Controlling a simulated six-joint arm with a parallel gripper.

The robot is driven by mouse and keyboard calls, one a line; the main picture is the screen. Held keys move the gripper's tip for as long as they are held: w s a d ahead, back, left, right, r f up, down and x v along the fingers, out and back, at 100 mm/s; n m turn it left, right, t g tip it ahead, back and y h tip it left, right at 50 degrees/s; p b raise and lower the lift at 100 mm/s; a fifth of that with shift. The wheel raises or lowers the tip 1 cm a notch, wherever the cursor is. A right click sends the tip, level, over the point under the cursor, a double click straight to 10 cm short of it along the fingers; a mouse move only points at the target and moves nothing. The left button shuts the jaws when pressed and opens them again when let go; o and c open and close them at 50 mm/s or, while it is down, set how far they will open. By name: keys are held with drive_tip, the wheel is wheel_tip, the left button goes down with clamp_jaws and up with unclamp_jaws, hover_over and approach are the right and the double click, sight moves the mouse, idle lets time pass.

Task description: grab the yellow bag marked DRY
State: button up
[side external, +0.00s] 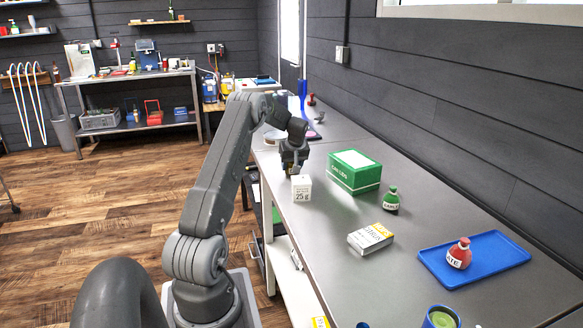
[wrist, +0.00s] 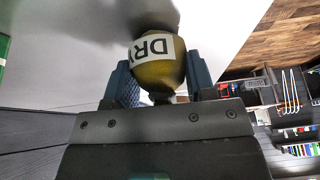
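The yellow bag (wrist: 160,75) fills the space between the fingers of my gripper (wrist: 162,72) in the wrist view. Its white label reads DRY, and its narrow neck points towards the gripper body. One finger stands close on each side of the bag; whether both press on it cannot be told. In the side view my gripper (side external: 293,168) points down near the left edge of the grey table (side external: 330,232), behind a white box. The bag is mostly or wholly hidden there.
The white box (side external: 301,188) marked 25 stands close by my gripper. A green box (side external: 354,172), a green bag (side external: 391,200), a white-yellow carton (side external: 370,238) and a red bag (side external: 459,254) on a blue tray (side external: 505,256) stand to the right. Bare table lies between them.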

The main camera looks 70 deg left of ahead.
drive_tip(key=c, duration=0.4)
